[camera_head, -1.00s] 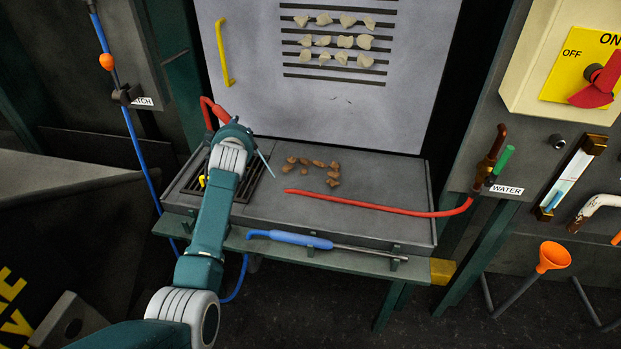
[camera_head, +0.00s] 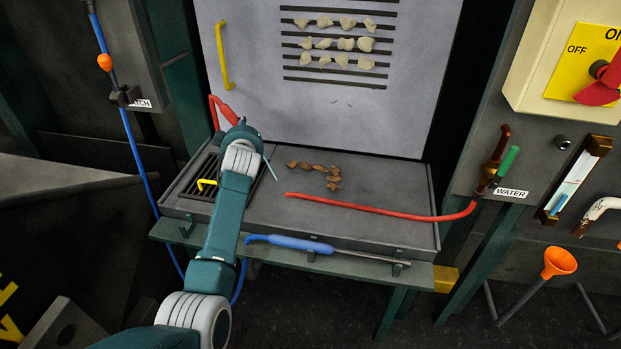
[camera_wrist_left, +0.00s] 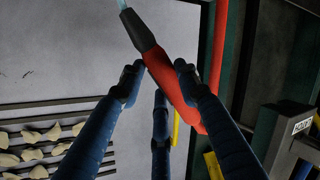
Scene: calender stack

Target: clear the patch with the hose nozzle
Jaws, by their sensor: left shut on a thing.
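My left gripper (camera_wrist_left: 160,82) is shut on the red hose nozzle (camera_wrist_left: 168,78) with its dark tip (camera_wrist_left: 141,36). A pale blue water jet leaves the tip. In the head view my left gripper (camera_head: 243,130) is above the tray's left part, and the short jet (camera_head: 269,167) points down right toward the lumps. The nozzle is mostly hidden there; its red hose (camera_head: 222,107) loops behind the gripper. The patch of several brown lumps (camera_head: 318,169) lies on the grey tray (camera_head: 385,185), in a row bending downward at its right end. My right gripper is not in view.
A blue-handled tool (camera_head: 290,242) lies on the front rail. A white panel (camera_head: 320,110) with pale lumps stands behind.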

